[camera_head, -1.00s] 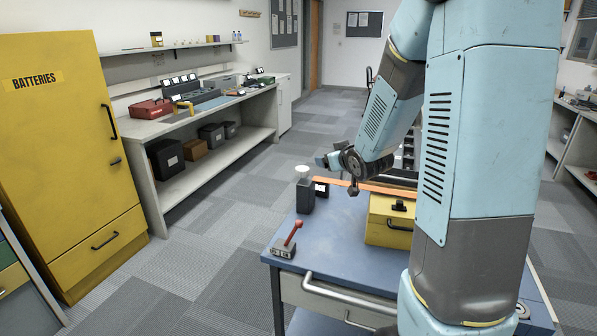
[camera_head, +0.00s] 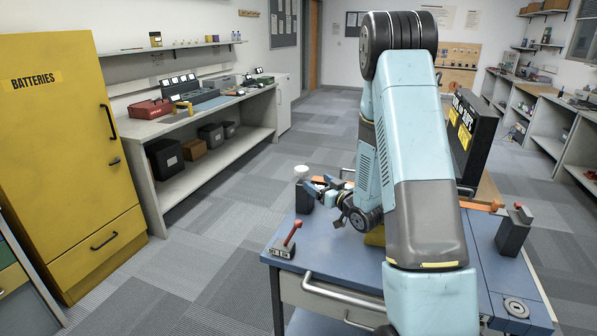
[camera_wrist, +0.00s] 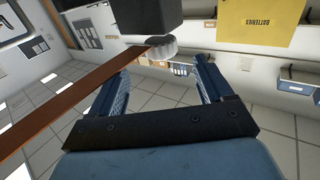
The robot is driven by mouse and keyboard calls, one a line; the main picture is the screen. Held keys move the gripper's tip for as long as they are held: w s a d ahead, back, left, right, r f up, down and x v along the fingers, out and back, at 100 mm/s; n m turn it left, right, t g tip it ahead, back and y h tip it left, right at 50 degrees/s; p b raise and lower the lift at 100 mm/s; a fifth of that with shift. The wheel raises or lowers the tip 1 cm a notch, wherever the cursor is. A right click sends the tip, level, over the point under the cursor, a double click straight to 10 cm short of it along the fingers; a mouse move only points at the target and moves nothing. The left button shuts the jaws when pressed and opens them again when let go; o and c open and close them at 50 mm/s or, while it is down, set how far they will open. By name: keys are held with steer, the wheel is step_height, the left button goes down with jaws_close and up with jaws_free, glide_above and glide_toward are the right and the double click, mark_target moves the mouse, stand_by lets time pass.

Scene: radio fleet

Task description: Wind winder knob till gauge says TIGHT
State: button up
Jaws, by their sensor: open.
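A pale ribbed knob (camera_head: 302,171) sits on top of a dark block (camera_head: 304,197) at the far left of the blue bench. I take it for the winder knob. In the wrist view the same knob (camera_wrist: 162,48) lies just beyond my fingertips, roughly between them, apart from both fingers. My gripper (camera_head: 318,187) is open and empty, just right of the dark block; its two spread blue fingers also show in the wrist view (camera_wrist: 161,70). An orange strap (camera_wrist: 65,105) runs to the knob block. No gauge face can be read.
A red-handled lever (camera_head: 291,236) stands at the bench's (camera_head: 330,262) front left. Another dark post (camera_head: 514,232) stands at the right end. My arm hides most of a yellow box (camera_head: 375,236). A dark board (camera_head: 472,135) rises behind.

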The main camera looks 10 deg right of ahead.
mark_target(302, 169)
steer(key=x, duration=1.2)
steer(key=shift+w+a, duration=0.1)
steer(key=c, duration=1)
steer(key=shift+o, duration=0.2)
steer(key=shift+m+t+h, duration=0.3)
steer(key=shift+m+h, duration=0.1)
steer(key=shift+h, duration=0.2)
steer(key=m+h, duration=0.1)
steer(key=h, duration=0.1)
steer(key=m+h, duration=0.2)
steer(key=h, duration=0.1)
steer(key=shift+d+m+t+h, duration=0.25)
steer(key=shift+m+t+h, duration=0.05)
steer(key=shift+t, duration=0.1)
steer(key=shift+d+m+g+h, duration=0.2)
steer(key=shift+m+h, duration=0.5)
steer(key=shift+h, duration=0.35)
steer(key=shift+d+m+g+h, duration=0.1)
steer(key=shift+m+g+h, duration=0.1)
steer(key=shift+m+h, duration=0.7)
steer(key=shift+d+m+g+h, duration=0.2)
steer(key=shift+m+h, duration=0.3)
steer(key=shift+h, duration=1.05)
